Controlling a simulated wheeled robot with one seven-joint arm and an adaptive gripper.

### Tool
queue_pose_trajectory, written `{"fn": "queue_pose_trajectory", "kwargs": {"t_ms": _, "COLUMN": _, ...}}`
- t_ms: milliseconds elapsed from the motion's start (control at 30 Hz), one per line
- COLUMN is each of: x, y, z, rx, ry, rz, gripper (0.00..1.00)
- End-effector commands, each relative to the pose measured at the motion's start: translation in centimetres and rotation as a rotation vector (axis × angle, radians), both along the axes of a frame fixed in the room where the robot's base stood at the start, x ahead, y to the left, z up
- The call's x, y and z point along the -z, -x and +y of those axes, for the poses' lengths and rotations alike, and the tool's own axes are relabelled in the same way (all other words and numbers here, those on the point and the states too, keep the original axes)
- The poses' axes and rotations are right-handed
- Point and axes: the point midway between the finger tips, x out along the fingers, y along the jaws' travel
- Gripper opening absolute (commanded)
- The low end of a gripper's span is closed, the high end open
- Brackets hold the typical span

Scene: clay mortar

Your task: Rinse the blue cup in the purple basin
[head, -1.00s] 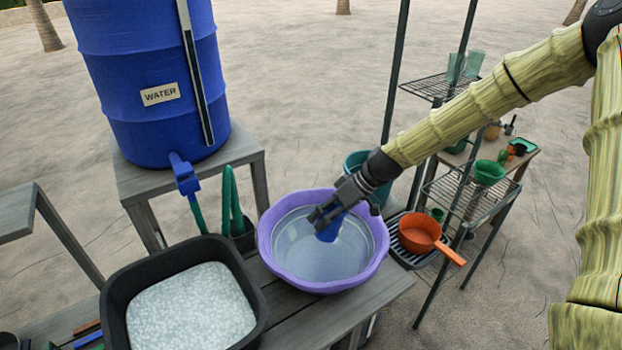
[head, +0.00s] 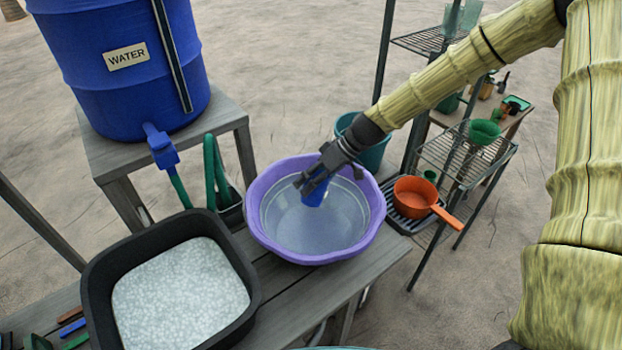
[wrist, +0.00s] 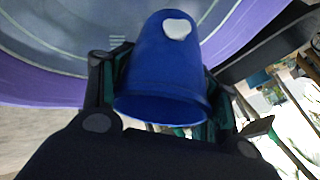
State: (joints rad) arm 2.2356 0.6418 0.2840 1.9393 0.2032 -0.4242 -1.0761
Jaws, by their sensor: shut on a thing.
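The purple basin (head: 262,243) stands on the grey wooden bench and holds clear, greyish water. My gripper (head: 312,186) is above the inside of the basin, shut on the blue cup (head: 316,194). The cup is tilted and sits over or at the water; I cannot tell whether it touches the water. In the wrist view the blue cup (wrist: 158,75) is between the two fingers (wrist: 160,108), with a whitish patch on its side. The purple basin's wall (wrist: 40,90) shows behind it.
A black tub (head: 100,270) of pale grains stands left of the basin. A blue water barrel (head: 120,80) with a tap and green hose is behind. An orange pan (head: 415,195) on a black rack is at right. A teal bucket (head: 372,150) stands behind the basin.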

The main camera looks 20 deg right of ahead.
Motion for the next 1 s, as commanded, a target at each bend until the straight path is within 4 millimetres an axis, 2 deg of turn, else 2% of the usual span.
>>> {"fn": "queue_pose_trajectory", "kwargs": {"t_ms": 100, "x": 1.5, "y": 0.0, "z": 0.0, "rx": 0.000, "ry": 0.000, "rz": 0.001, "gripper": 0.35}}
{"fn": "queue_pose_trajectory", "kwargs": {"t_ms": 1000, "x": 10.3, "y": 0.0, "z": 0.0, "rx": 0.000, "ry": 0.000, "rz": 0.001, "gripper": 0.35}}
